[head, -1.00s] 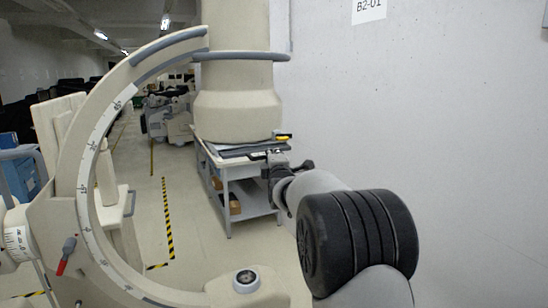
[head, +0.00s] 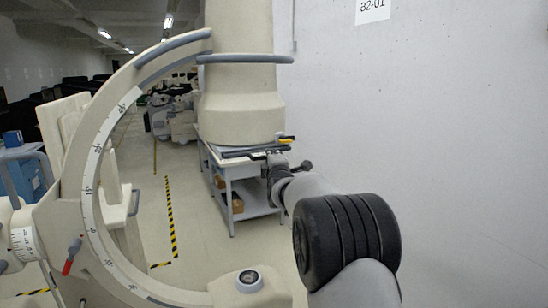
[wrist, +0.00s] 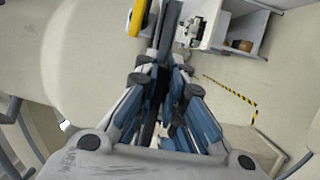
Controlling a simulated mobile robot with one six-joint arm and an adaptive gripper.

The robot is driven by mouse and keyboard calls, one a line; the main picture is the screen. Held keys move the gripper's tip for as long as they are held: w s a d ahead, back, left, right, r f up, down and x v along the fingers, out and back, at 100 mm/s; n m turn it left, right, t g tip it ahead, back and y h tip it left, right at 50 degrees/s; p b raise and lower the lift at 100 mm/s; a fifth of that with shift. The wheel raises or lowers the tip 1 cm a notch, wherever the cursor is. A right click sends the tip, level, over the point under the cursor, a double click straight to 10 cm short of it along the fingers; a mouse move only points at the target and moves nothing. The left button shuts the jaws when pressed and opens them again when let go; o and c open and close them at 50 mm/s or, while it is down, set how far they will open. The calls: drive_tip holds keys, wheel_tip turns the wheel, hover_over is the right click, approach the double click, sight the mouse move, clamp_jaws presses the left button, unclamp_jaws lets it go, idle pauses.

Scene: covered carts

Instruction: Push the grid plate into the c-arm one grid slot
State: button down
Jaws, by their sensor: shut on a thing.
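The c-arm (head: 98,150) stands at left and centre, its large cream detector housing (head: 240,90) hanging at the top. A thin dark grid plate (head: 248,152) shows nearly edge-on just under the housing. A yellow part (head: 286,141) is at the housing's lower right edge. My gripper (head: 276,160) is at the right end of the plate. In the wrist view my gripper (wrist: 163,75) is shut on the plate's dark narrow end (wrist: 168,30), beside the yellow part (wrist: 137,18). The slot opening is hidden, and I cannot tell how deep the plate sits.
A grey cart (head: 238,198) with boxes on its lower shelf stands behind and below the housing. A pale wall (head: 430,120) is close on the right. Yellow-black tape (head: 170,220) marks the floor. The c-arm's lower end (head: 250,283) is in front.

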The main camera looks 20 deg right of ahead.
drive_tip(key=shift+w+r+p, duration=0.15)
drive_tip(key=shift+w+p, duration=0.45)
drive_tip(key=shift+w, duration=0.25)
drive_tip(key=c, duration=1.6)
unclamp_jaws()
drive_tip(key=shift+f, duration=0.25)
drive_tip(key=v, duration=1.2)
drive_tip(key=shift+a+r, duration=0.1)
drive_tip(key=shift+r, duration=0.05)
drive_tip(key=s+a+f+m+g+y+b, duration=0.1)
drive_tip(key=s+a+f+m+g+b, duration=0.15)
drive_tip(key=s+a+f, duration=0.35)
drive_tip(key=s+a+f+m+g+y+b, duration=0.1)
drive_tip(key=s+f+m+g+y+b, duration=0.2)
drive_tip(key=s, duration=0.4)
drive_tip(key=s+a+f+m+g+b, duration=0.1)
drive_tip(key=s+a+f+m+b, duration=0.1)
drive_tip(key=s+a+f+b, duration=0.4)
drive_tip(key=s+f+m+g+b, duration=0.2)
drive_tip(key=s+f, duration=0.3)
drive_tip(key=s, duration=0.4)
drive_tip(key=s+a+f+m+g+b, duration=0.1)
drive_tip(key=s+f+m+g+b, duration=0.1)
drive_tip(key=s+f, duration=0.4)
drive_tip(key=s+a+f+m+g+b, duration=0.1)
drive_tip(key=s+f, duration=0.4)
drive_tip(key=s, duration=0.7)
drive_tip(key=shift+s+f+m+g+y+b, duration=0.15)
drive_tip(key=shift+s+m+g+y+b, duration=0.4)
drive_tip(key=shift+m, duration=0.7)
